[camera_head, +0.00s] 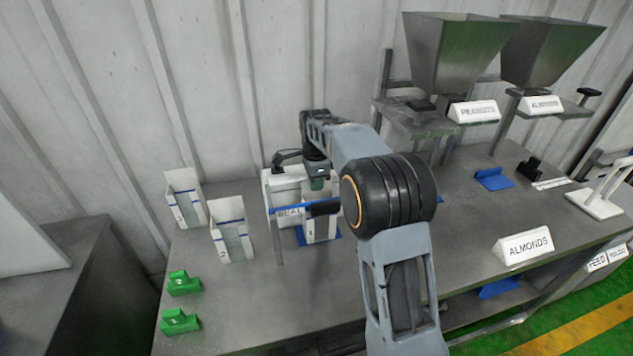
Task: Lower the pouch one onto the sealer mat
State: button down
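A white pouch (319,229) marked with what looks like a 1 is upright in front of the white sealer (281,185), which bears a SEAL label. The blue sealer mat (331,239) shows around the pouch's lower edge. I cannot tell whether the pouch touches the mat. My gripper (317,184) points down just above the pouch, next to a small green piece. Its fingers are too small and partly hidden, so its grip is unclear. A blue bar and a dark block cross in front of the pouch's top.
Two white pouch-like stands (185,205) (232,247) with blue lines stand left of the sealer. Two green clips (183,284) (180,321) lie at the table's front left. Hoppers (457,60) and an ALMONDS sign (524,245) are at right. The front middle table (270,305) is clear.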

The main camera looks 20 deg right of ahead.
dwell(0.3)
jog(key=c, duration=1.3)
grip_release()
jog(key=shift+o, duration=0.2)
